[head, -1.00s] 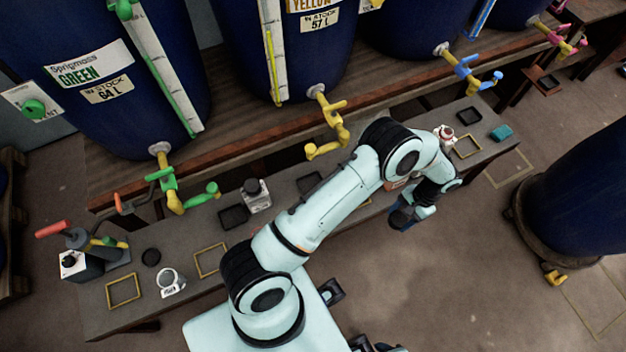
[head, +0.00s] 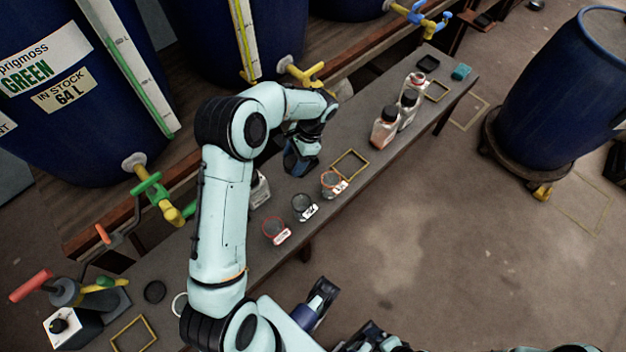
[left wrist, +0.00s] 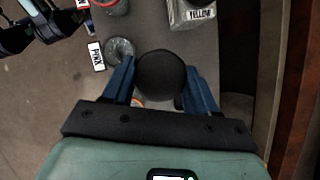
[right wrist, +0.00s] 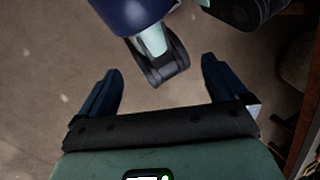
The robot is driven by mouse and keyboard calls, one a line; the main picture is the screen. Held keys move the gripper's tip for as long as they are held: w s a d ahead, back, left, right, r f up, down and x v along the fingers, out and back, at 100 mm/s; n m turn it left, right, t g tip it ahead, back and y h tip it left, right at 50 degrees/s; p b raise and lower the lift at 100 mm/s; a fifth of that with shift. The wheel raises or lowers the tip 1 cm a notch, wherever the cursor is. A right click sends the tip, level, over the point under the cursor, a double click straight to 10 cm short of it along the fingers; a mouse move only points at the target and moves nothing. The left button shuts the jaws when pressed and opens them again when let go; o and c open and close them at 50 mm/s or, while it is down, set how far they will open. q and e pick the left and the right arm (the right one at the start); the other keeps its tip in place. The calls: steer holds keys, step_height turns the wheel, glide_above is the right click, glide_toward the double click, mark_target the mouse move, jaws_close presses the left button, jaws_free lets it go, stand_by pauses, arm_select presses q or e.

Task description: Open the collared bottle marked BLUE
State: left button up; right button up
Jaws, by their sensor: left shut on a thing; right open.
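I cannot tell whether a bottle is under the cap. No label reading BLUE is legible. Bottles with dark caps stand farther along the bench: a reddish one (head: 385,128), one beside it (head: 407,108) and one behind (head: 416,82). My right gripper (right wrist: 160,70) is open and empty over the floor.
Small round labelled items lie along the bench: a red-rimmed one (head: 275,228), a dark one (head: 303,205) and an orange-rimmed one (head: 333,182). A yellow square outline (head: 350,164) lies nearby. Vat taps (head: 302,73) overhang the bench's back. Floor in front is open.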

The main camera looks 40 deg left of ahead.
arm_select(q)
steer(key=shift+s+a+b, duration=0.15)
steer(key=shift+s+a, duration=0.05)
steer(key=shift+a, duration=0.3)
steer(key=shift+s+a+b, duration=0.15)
steer(key=shift+a, duration=0.3)
steer(key=shift+s+a+f+m, duration=0.1)
steer(key=shift+a+f+m, duration=0.05)
steer(key=shift+a+m, duration=0.15)
steer(key=b, duration=0.3)
glide_above(287, 194)
steer(key=w, duration=0.1)
steer(key=f, duration=1.3)
steer(key=shift+w+d+f, duration=0.15)
steer(key=shift+d+f, duration=0.15)
steer(key=shift+f, duration=0.05)
step_height(287, 194, down, 5)
steer(key=shift+f+b, duration=0.15)
steer(key=shift+b, duration=0.3)
arm_select(e)
steer(key=w+d+f+t, duration=0.1)
steer(key=w+d+f, duration=0.1)
steer(key=w+f, duration=0.3)
steer(key=shift+w+f+t+h, duration=0.15)
steer(key=shift+f+t+h, duration=0.15)
steer(key=shift+f+t, duration=0.1)
arm_select(q)
steer(key=shift+f, duration=0.1)
arm_select(e)
steer(key=shift+d, duration=0.1)
